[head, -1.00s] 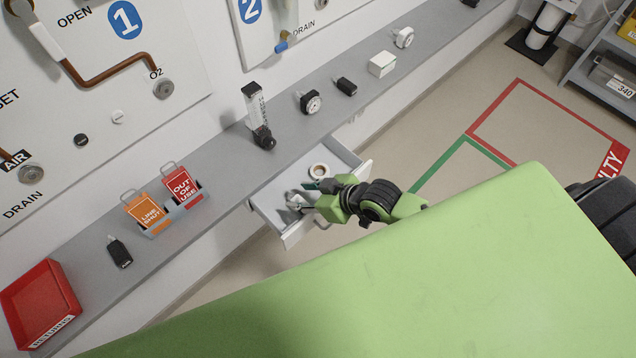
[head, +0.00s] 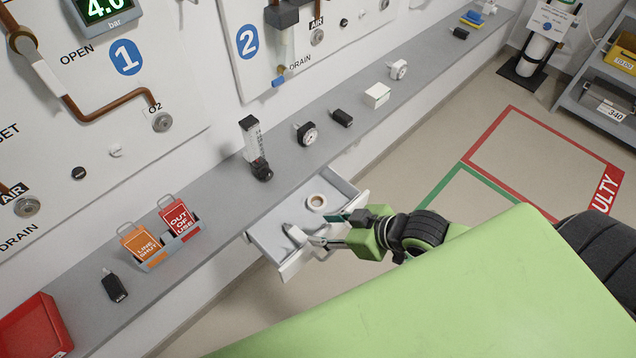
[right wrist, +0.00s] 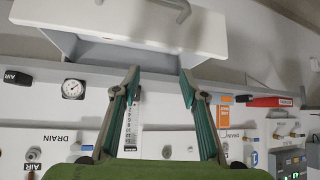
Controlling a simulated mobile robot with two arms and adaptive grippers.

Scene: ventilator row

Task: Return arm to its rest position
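My right gripper (head: 318,229) is at the near side of the open drawer (head: 347,190) in the head view, its two fingers pointing left over the drawer. In the right wrist view the gripper (right wrist: 159,74) is open, with its fingertips well apart and nothing held between them. The drawer front (right wrist: 150,28) fills the top of that view, with its handle (right wrist: 178,10). My left arm and gripper do not show.
In the drawer lie a tape ring (head: 317,202) and a small grey item (head: 293,234). The shelf (head: 215,215) above bears a flowmeter (head: 252,140), a round gauge (head: 307,134), tag holders (head: 152,264) and a red tray (head: 35,328). Open floor (head: 420,140) lies right of the drawer.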

